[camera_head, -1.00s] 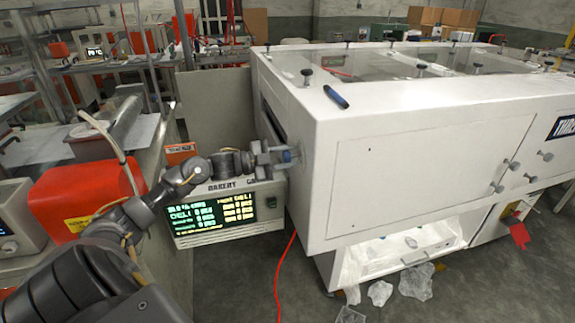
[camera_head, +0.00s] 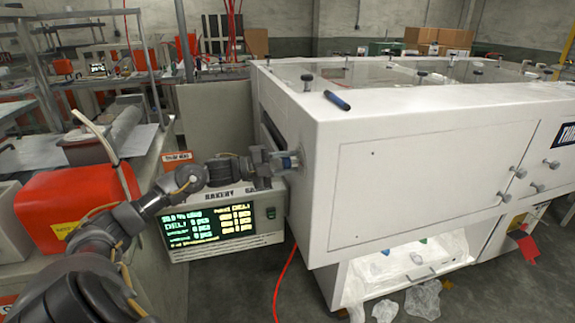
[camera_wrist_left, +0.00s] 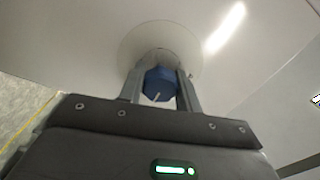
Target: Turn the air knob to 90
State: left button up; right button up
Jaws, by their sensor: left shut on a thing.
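The air knob (camera_wrist_left: 160,84) is blue with a white pointer line. In the left wrist view it sits between my two fingers, in front of a round pale plate (camera_wrist_left: 160,48) on the white machine's surface. The pointer line slants toward the lower left. My left gripper (camera_head: 290,160) is shut on the knob at the left end of the white machine (camera_head: 430,190). In the head view the fingers largely hide the knob. Any scale markings or numbers around it cannot be read. My right gripper is not in view.
A display unit (camera_head: 215,222) with green and yellow text stands below my left forearm. A red box (camera_head: 75,205) is at the left. A blue marker (camera_head: 337,100) lies on the machine's top. A red cable (camera_head: 284,275) hangs to the floor. Plastic bags (camera_head: 423,300) lie in front.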

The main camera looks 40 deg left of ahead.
aim_at(283, 163)
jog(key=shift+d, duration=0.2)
pick_arm(q)
jog(key=o, duration=0.9)
jog(key=shift+o, duration=0.3)
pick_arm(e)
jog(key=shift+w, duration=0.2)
pick_arm(q)
jog(key=shift+s+a+f, duration=0.1)
jog(key=shift+s+a, duration=0.05)
jog(key=shift+s, duration=0.05)
jog(key=v, duration=0.5)
jog(key=shift+s+a, duration=0.35)
jog(key=shift+s, duration=0.2)
jog(key=shift+s+a, duration=0.2)
jog(key=shift+s, duration=0.05)
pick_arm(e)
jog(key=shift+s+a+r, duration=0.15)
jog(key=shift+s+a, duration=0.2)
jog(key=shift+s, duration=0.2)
